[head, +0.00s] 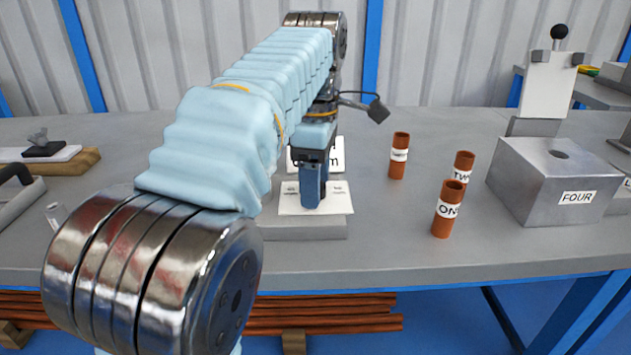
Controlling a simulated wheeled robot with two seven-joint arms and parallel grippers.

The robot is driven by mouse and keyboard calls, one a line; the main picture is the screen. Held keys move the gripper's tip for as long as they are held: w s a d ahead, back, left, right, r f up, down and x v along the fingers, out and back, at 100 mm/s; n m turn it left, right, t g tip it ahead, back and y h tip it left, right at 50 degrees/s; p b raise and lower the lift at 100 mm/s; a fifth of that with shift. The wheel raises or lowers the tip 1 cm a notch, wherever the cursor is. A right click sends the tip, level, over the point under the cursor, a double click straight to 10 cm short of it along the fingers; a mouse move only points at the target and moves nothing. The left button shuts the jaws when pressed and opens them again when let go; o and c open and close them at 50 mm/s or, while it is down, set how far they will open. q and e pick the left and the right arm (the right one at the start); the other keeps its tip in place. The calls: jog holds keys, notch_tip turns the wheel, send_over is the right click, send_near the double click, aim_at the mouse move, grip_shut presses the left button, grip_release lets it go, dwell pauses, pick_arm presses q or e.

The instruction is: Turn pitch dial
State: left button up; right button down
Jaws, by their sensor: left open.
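My left gripper (312,200) points down over a low grey block with a white top plate (338,203). The plate carries small printed labels on both sides of the fingers, too small to read. A white sign (338,158) stands behind, mostly covered by the gripper; only a last letter "m" shows. The pitch dial itself is not clearly visible; the fingers hide the middle of the plate. Whether the fingertips touch anything there cannot be told. My right gripper is not in view.
Orange tubes stand right of the plate: a rear one (399,156), one marked "TW" (463,166) and one marked "ONE" (448,212). A grey block marked "FOUR" (535,180) is further right. A wooden board (78,163) lies at the left. The bench (400,245) is clear in front.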

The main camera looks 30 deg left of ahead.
pick_arm(q)
jog(key=c, duration=1)
jog(key=shift+c, duration=0.2)
